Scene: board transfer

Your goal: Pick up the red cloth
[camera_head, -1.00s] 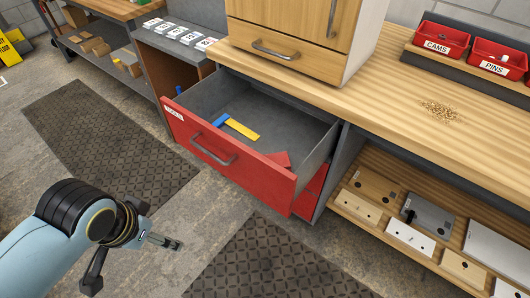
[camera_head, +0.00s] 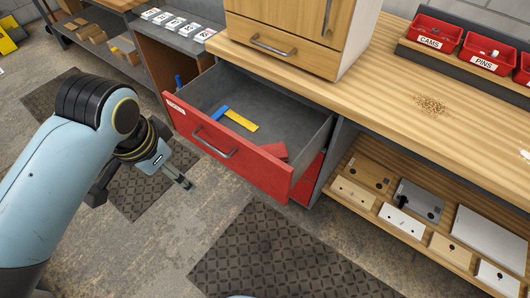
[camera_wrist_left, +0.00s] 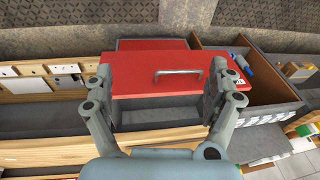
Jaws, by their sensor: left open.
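A red cloth (camera_head: 275,151) lies in the right front corner of the open red drawer (camera_head: 240,170), partly hidden by the drawer's front. My left gripper (camera_head: 183,181) is in front of the drawer, to the left of its handle, apart from the drawer and the cloth. In the left wrist view my left gripper (camera_wrist_left: 161,82) has its fingers spread wide with nothing between them. The red drawer front (camera_wrist_left: 135,85) shows beyond the fingers there; I cannot make out the cloth in that view. My right gripper is not in view.
A yellow and blue tool (camera_head: 237,119) lies in the drawer, left of the cloth. A wooden cabinet (camera_head: 285,25) stands on the worktop (camera_head: 380,80) above. Red bins (camera_head: 435,32) stand at the back right. The shelf (camera_head: 365,210) below holds plates and blocks.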

